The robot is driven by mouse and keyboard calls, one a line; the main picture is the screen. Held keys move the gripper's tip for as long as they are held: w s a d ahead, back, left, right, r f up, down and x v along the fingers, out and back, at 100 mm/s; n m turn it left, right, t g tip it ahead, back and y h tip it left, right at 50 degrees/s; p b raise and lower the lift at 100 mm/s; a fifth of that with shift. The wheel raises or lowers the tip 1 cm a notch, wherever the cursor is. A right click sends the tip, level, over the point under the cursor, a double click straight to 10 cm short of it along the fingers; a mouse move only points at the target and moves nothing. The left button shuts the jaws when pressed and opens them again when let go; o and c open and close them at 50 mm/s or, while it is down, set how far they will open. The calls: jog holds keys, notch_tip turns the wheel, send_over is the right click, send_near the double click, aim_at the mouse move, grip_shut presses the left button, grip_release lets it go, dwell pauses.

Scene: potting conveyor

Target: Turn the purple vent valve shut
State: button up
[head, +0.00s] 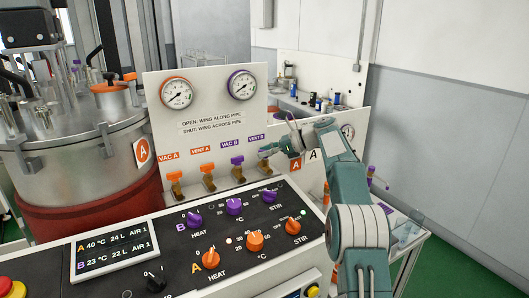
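A white panel (209,112) carries a row of small valves under labels. The purple VENT B label (256,138) is at the right end of the row. I cannot tell whether the fingers are open or closed on the wing, nor which way the wing is turned. The panel text says the wing along the pipe is open and across the pipe is shut.
Left of my gripper are the purple VAC B valve (238,169), the orange VENT A valve (208,177) and the orange VAC A valve (175,184). A sloped console (195,244) with purple and orange knobs lies below. A steel vessel (75,155) stands left.

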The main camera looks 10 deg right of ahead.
jog(key=v, duration=1.2)
jog(key=shift+w, duration=0.15)
